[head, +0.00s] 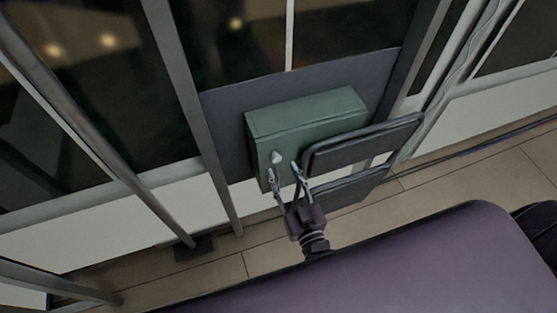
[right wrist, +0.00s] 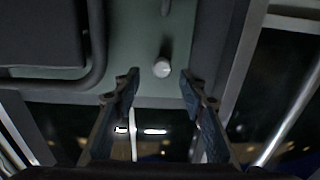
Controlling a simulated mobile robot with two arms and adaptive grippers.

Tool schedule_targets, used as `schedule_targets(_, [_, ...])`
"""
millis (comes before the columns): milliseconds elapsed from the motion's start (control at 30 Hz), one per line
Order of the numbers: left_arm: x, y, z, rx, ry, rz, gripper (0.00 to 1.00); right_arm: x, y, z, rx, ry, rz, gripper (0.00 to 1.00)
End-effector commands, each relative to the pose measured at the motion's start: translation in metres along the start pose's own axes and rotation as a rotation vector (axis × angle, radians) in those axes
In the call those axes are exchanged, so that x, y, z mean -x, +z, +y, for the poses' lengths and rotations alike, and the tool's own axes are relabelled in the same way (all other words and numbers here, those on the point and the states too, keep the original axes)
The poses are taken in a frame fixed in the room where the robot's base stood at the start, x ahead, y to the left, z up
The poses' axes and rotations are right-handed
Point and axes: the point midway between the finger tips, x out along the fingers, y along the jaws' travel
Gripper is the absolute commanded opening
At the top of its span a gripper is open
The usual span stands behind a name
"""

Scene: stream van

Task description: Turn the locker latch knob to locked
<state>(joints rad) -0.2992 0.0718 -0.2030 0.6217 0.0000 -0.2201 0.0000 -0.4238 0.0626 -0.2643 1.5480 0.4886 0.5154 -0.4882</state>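The locker is a green box (head: 305,118) on a dark panel. Its pale round latch knob (head: 277,157) sits on the front face, toward the left end. My right gripper (head: 283,171) is open in front of that face, its fingertips just below and beside the knob. In the right wrist view the knob (right wrist: 162,68) shows between and slightly beyond the spread fingertips of my right gripper (right wrist: 159,84), with gaps on both sides. No contact shows. The knob's markings, if any, are too small to read. My left gripper is not in view.
Dark folded seat-like panels (head: 365,145) stand close to the right of the gripper, partly in front of the locker. Upright metal posts (head: 190,110) stand to the left. The tiled floor (head: 215,262) below left is mostly clear.

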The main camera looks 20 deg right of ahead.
Motion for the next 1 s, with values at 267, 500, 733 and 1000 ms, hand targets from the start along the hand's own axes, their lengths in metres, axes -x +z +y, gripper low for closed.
schedule_targets(267, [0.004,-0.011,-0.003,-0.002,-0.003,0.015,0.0,-0.038,0.0,-0.001,-0.001,-0.001,-0.002,0.39])
schedule_targets(500, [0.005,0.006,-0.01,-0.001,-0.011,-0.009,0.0,-0.047,0.002,-0.001,0.0,-0.001,-0.004,0.39])
schedule_targets(733, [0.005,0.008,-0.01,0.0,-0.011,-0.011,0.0,-0.046,0.002,-0.001,0.0,-0.001,-0.004,0.33])
schedule_targets(1000, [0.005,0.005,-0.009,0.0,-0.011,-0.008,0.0,-0.046,0.001,-0.001,0.0,-0.001,-0.004,0.03])
